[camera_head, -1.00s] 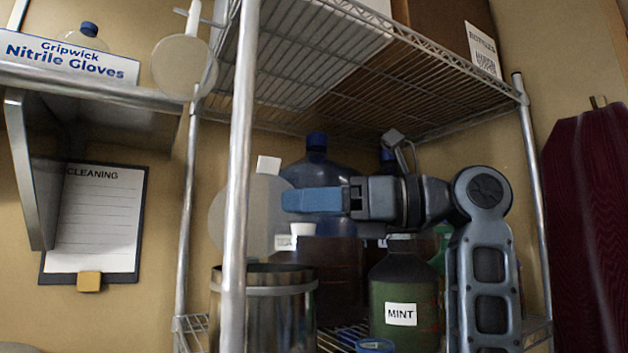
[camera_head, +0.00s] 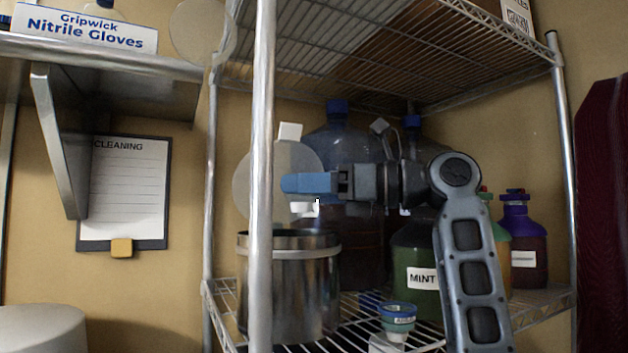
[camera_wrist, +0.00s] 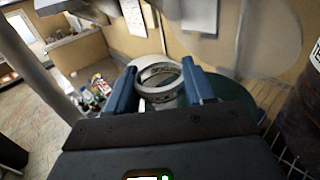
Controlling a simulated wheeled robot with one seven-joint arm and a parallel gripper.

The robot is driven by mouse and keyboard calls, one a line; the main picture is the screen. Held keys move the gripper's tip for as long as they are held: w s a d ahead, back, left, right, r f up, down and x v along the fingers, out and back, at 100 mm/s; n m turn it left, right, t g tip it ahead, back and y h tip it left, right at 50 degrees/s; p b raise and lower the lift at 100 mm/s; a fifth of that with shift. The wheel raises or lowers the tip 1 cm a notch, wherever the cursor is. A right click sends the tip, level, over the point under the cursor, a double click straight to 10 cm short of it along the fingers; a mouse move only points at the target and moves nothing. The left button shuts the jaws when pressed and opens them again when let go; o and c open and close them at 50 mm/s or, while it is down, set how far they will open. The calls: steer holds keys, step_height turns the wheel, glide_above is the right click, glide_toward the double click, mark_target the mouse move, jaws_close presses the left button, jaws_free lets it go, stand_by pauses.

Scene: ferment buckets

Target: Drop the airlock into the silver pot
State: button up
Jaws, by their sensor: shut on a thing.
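The silver pot (camera_head: 292,275) stands open-topped on the lower wire shelf, partly behind the front post. My gripper (camera_head: 300,184) reaches in from the right, with its blue fingers above the pot's mouth. It is shut on a small white piece, the airlock (camera_head: 304,209), whose pale lower end shows under the fingers just above the pot's rim. In the wrist view the airlock (camera_wrist: 160,92) shows as a pale ring between the two blue fingers. The inside of the pot is hidden in the head view.
A green MINT bottle (camera_head: 415,262) and a purple-capped bottle (camera_head: 515,240) stand right of the pot. A small teal-banded cup (camera_head: 397,318) is in front. A metal post (camera_head: 262,150) stands before the pot, with an upper wire shelf (camera_head: 400,65) overhead.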

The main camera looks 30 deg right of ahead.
steer(key=shift+w+f, duration=0.6)
steer(key=shift+w, duration=0.2)
steer(key=shift+w+f, duration=0.55)
steer(key=shift+w, duration=0.2)
steer(key=o, duration=1.1)
steer(key=shift+o, duration=0.3)
steer(key=shift+o, duration=1.3)
